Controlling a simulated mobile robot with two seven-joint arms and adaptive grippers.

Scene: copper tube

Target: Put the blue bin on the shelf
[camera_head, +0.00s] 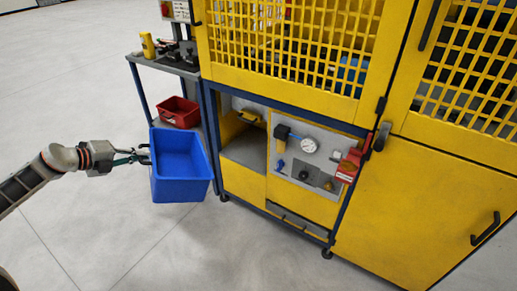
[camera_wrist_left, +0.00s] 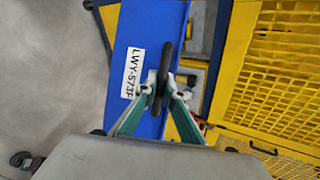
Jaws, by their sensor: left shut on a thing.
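The blue bin (camera_head: 180,188) hangs in the air in front of the side shelf, upright, open at the top and seemingly empty. My left gripper (camera_head: 143,156) is shut on the bin's left side, on a dark handle that shows in the left wrist view. In that view the left gripper (camera_wrist_left: 160,92) closes around the handle, and the blue bin (camera_wrist_left: 140,50) has a white label reading LWY-573F. My right gripper is not in view.
A red bin (camera_head: 180,111) sits on the shelf's lower level, just behind the blue bin. A yellow bottle (camera_head: 148,45) and dark tools stand on top. The yellow machine (camera_head: 290,190) with gauge and mesh doors fills the right. Grey floor lies open at left.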

